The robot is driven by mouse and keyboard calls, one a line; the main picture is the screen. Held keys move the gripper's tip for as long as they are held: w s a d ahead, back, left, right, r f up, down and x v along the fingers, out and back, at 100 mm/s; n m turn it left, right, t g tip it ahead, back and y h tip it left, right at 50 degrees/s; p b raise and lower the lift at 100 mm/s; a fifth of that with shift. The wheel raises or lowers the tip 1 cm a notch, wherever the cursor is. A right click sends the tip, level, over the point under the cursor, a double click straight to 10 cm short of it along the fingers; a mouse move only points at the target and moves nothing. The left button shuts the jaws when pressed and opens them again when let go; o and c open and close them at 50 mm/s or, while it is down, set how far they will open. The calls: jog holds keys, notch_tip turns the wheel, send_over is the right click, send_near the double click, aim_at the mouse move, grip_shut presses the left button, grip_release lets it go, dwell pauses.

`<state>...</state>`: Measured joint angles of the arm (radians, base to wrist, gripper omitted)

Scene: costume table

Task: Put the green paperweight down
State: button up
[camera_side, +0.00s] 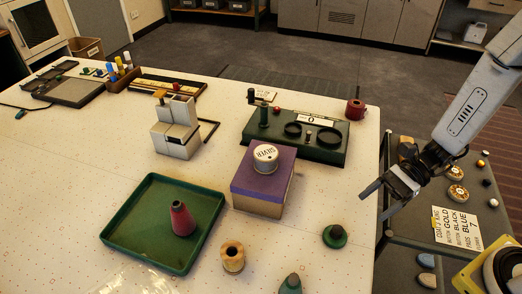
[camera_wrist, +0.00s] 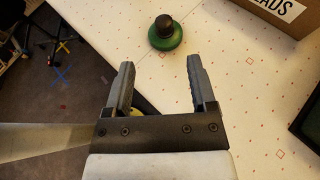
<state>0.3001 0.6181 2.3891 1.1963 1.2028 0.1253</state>
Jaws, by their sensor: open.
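The green paperweight (camera_side: 335,236) is a green disc with a dark knob. It stands upright on the white table (camera_side: 330,275) near its right edge, in front of the purple-topped box. In the wrist view the green paperweight (camera_wrist: 166,34) is beyond the fingertips, clear of both. My gripper (camera_side: 372,203) is open and empty, to the right of and above the paperweight in the side view, by the table edge. Its two fingers show apart in the wrist view (camera_wrist: 160,65), with nothing between them but table and edge behind.
A box with a purple top (camera_side: 258,181) carries a labelled tin (camera_side: 265,158). A green tray (camera_side: 130,238) holds a red cone (camera_side: 181,218). A wooden spool (camera_side: 232,257) and a green-based piece (camera_side: 290,284) stand nearby. A dark cart (camera_side: 400,258) with a sign is at right.

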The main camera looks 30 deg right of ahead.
jog(key=shift+s+d+n+g+h, duration=0.1)
jog(key=shift+s+n+g+h, duration=0.55)
jog(key=shift+n, duration=0.25)
jog(key=s+d+n+g+h, duration=0.1)
jog(key=s+d+n+h, duration=0.1)
jog(key=d+n+h, duration=0.45)
jog(key=w+d+r+n+t+h, duration=0.1)
jog(key=w+r+n+t+h, duration=0.3)
jog(key=n, duration=0.5)
jog(key=shift+w+t+h, duration=0.5)
jog(key=shift+t+h, duration=0.05)
jog(key=shift+h, duration=0.15)
